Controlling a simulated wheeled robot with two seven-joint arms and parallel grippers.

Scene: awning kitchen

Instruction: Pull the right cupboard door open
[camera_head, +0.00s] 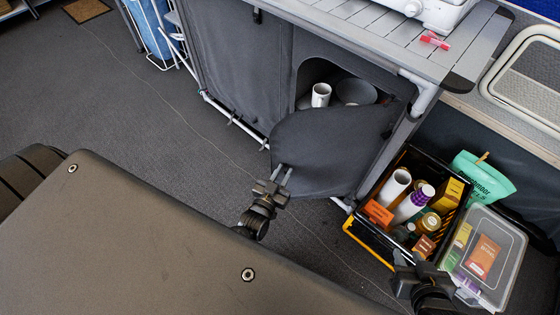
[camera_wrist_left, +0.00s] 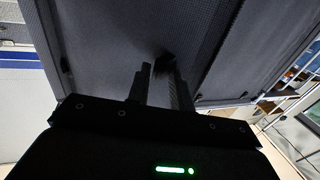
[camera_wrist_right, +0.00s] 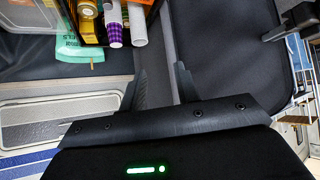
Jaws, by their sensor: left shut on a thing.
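The right cupboard door (camera_head: 335,150) is a dark grey fabric flap. It is folded outward and down, so the upper part of the opening shows. My left gripper (camera_head: 283,174) is at the door's lower left edge. In the left wrist view the jaws (camera_wrist_left: 158,68) are close together on a small dark bit of the door, against grey fabric (camera_wrist_left: 110,40). My right gripper (camera_head: 418,272) is low at the right, beside the clear box and apart from the door. In the right wrist view its fingers (camera_wrist_right: 160,70) are spread with nothing between them.
A white mug (camera_head: 321,95) and a grey bowl (camera_head: 356,92) stand inside the cupboard. A black crate (camera_head: 404,160) of groceries, a clear lidded box (camera_head: 500,235) and a green bag (camera_head: 482,180) stand on the right. Open grey floor (camera_head: 130,110) lies to the left.

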